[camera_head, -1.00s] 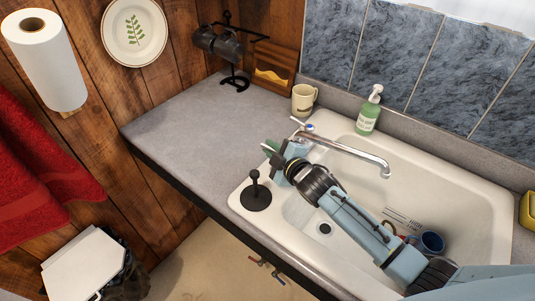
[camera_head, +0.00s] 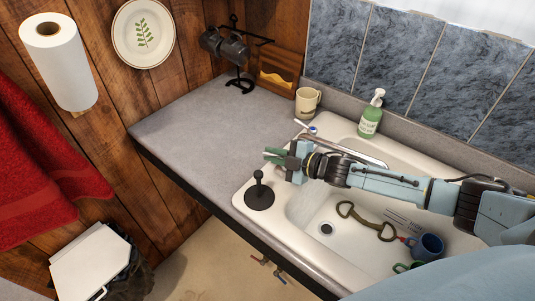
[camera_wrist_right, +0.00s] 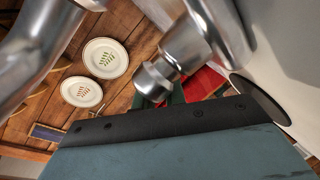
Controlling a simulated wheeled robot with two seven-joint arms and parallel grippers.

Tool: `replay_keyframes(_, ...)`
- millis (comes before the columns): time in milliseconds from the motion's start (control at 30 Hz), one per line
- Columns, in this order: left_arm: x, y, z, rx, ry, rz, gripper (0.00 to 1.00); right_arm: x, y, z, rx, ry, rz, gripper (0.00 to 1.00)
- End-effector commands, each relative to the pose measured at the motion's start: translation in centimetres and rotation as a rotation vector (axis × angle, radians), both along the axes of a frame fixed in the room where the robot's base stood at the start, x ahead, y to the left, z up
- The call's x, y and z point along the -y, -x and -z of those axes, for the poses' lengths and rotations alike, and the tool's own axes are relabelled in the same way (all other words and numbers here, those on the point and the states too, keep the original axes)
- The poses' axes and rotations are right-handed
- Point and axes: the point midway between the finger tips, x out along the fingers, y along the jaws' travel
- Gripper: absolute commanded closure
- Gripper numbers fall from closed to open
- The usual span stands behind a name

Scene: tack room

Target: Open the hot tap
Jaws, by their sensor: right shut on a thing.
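The chrome tap spout (camera_head: 350,151) reaches over the white sink (camera_head: 275,228) from its back left corner. A lever with a blue mark (camera_head: 313,130) shows behind it. My right gripper (camera_head: 275,156), with green fingertips, is at the near side of the tap and covers the hot tap handle in the head view. In the right wrist view, a chrome tap handle (camera_wrist_right: 156,80) reaches to the green fingertips (camera_wrist_right: 172,96), and the gripper is shut on it. The black gripper body hides part of the grip. My left gripper is not in view.
A black plunger-like stopper (camera_head: 259,192) stands on the sink rim close to my gripper. A mug (camera_head: 307,102) and green soap bottle (camera_head: 370,116) stand behind. The basin holds a blue mug (camera_head: 427,246) and a dark two-ringed object (camera_head: 366,222).

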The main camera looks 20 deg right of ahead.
Motion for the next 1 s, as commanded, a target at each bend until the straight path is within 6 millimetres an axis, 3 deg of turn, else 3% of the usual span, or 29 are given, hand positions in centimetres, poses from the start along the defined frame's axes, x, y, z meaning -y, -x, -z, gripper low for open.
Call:
replay_keyframes(333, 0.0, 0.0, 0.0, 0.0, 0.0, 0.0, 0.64, 0.3, -0.2, -0.1, 0.001, 0.003, 0.005, 1.0)
replay_keyframes(367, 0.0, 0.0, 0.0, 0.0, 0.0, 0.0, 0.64, 0.3, -0.2, -0.1, 0.001, 0.003, 0.005, 0.84)
replay_keyframes(500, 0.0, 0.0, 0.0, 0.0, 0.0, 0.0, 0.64, 0.3, -0.2, 0.0, 0.0, 0.003, 0.004, 0.68)
replay_keyframes(833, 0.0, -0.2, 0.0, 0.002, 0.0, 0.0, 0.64, 0.3, 0.2, 0.0, -0.001, 0.002, 0.001, 0.68)
replay_keyframes(1000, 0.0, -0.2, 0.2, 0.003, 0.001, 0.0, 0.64, 1.4, 1.8, -0.3, -0.003, 0.002, 0.001, 0.68)
